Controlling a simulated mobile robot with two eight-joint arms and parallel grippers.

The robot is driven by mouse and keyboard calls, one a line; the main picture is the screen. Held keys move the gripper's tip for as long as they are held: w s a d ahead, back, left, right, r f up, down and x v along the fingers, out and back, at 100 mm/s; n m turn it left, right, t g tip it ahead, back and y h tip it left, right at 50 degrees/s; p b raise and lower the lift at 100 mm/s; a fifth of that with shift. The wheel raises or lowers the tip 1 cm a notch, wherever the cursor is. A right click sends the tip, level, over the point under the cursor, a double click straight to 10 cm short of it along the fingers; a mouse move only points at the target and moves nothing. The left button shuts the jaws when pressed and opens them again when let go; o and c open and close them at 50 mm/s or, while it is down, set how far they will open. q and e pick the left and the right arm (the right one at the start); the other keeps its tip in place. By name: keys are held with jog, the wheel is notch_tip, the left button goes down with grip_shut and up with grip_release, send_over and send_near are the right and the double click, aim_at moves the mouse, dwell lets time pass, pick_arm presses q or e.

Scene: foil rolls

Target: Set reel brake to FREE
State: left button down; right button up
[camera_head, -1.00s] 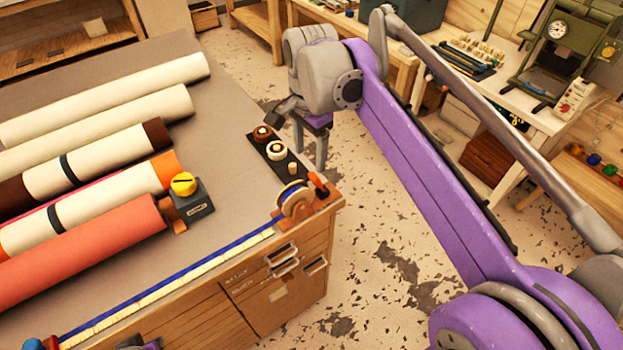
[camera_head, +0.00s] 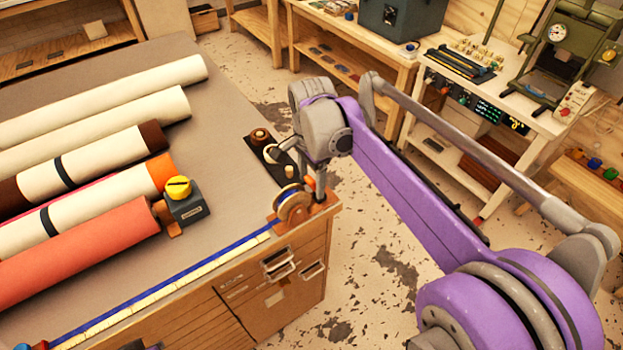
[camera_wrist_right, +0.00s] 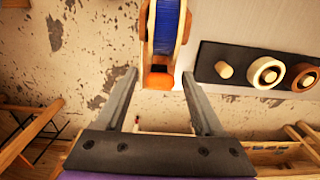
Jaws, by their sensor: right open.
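The reel (camera_head: 294,204), wound with blue ribbon, stands on a brown base at the near right corner of the worktable. It also shows top centre in the right wrist view (camera_wrist_right: 164,30). An orange part (camera_wrist_right: 157,80) at the reel's foot shows between my right fingertips in that view; I cannot tell contact. My right gripper (camera_head: 316,180) reaches down beside the reel, with its fingers (camera_wrist_right: 158,90) apart and nothing held. The arm hides most of the red-topped lever in the head view. The brake's setting cannot be read. My left gripper is not in view.
A dark strip (camera_wrist_right: 240,66) with round wooden knobs lies beside the reel. A grey box with a yellow knob (camera_head: 178,188) and several fabric rolls (camera_head: 80,240) lie to the left. Floor (camera_head: 370,270) is clear right of the worktable (camera_head: 235,150).

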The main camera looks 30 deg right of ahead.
grip_shut()
dwell(0.3)
dwell(1.1)
